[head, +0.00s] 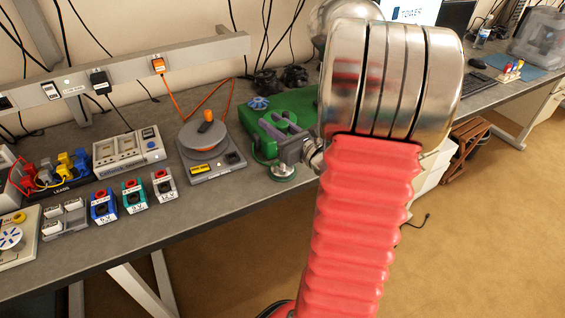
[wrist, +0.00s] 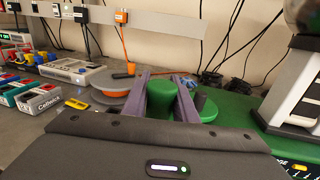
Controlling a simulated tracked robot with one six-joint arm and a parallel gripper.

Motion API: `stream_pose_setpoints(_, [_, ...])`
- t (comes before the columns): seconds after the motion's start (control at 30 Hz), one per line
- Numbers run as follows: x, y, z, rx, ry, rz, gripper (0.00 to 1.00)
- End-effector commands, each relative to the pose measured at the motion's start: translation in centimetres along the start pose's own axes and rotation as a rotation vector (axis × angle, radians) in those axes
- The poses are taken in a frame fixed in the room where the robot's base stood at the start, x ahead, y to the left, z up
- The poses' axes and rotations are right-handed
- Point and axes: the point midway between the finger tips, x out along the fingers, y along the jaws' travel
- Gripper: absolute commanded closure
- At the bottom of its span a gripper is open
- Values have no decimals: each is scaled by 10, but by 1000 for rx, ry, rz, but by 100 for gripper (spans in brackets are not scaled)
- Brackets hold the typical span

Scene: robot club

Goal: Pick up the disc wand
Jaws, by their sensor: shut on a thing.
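My gripper (head: 280,128) reaches over the bench with its purple-grey fingers around a green piece. In the wrist view my gripper (wrist: 161,80) has one finger on each side of that green piece, the disc wand (wrist: 162,100), which shows as a thick upright green body. The fingers and my arm hide much of the wand. I cannot tell whether it touches the bench.
A grey device with a round plate and orange knob (head: 203,138) stands close to the left. Small labelled boxes (head: 133,197) stand further left. The bench's front strip is clear.

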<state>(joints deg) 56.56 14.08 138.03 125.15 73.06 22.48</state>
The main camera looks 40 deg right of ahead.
Motion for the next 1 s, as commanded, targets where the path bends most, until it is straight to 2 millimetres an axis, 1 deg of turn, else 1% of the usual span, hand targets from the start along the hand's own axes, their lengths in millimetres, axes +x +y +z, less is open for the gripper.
stream_pose_setpoints(0.27, [0, 0, 2, -1, -1, -1, 100])
stream_pose_setpoints(0.47, [0, -1, 13, -2, -2, -1, 100])
stream_pose_setpoints(0.57, [0, -1, 24, -4, -3, 0, 100])
stream_pose_setpoints(0.9, [0, -1, 75, -5, -4, -2, 100])
stream_pose_setpoints(1.0, [0, -1, 88, -5, -3, -1, 100])
